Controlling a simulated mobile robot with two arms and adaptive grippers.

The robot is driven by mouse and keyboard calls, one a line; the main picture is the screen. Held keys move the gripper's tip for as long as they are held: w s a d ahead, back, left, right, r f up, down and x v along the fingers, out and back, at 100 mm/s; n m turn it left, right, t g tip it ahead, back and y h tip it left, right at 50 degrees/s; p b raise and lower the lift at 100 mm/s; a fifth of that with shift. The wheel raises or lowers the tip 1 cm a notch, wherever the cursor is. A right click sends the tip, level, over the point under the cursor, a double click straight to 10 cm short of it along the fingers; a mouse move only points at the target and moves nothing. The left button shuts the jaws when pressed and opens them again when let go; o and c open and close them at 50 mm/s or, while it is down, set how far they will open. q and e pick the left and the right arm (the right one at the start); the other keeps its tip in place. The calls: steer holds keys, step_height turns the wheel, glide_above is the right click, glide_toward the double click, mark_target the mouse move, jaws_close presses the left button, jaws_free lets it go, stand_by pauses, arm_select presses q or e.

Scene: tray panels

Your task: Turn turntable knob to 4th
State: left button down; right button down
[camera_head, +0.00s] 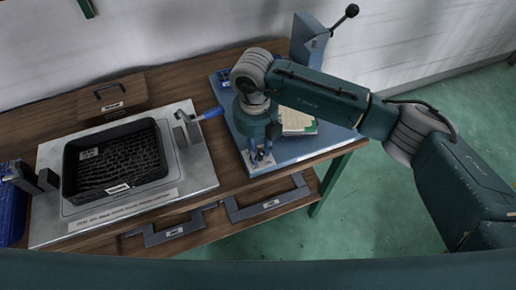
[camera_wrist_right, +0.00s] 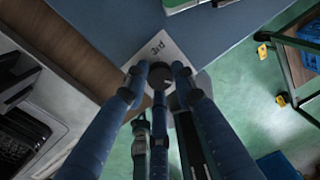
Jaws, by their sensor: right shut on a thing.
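The dark round knob (camera_wrist_right: 160,77) shows in the right wrist view on a pale plate (camera_wrist_right: 172,46) marked "3rd". My right gripper (camera_wrist_right: 158,76) has its blue fingers shut around the knob. In the head view my right gripper (camera_head: 262,160) points down at the front left corner of a blue-grey panel (camera_head: 300,150), and it mostly hides the knob there. I cannot tell the knob's pointer direction. My left gripper is not in view.
A black ribbed tray (camera_head: 68,160) sits on a metal plate (camera_head: 203,166), beside a blue-handled clamp (camera_head: 207,115). A wooden box (camera_head: 110,97) stands behind. A blue-grey lever unit (camera_head: 308,40) stands at the back. Grey handles (camera_head: 268,204) lie below, on the lower shelf.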

steer(key=c, duration=1.4)
jaws_free()
steer(key=shift+r, duration=0.1)
step_height(320, 180, up, 12)
steer(key=shift+a, duration=0.15)
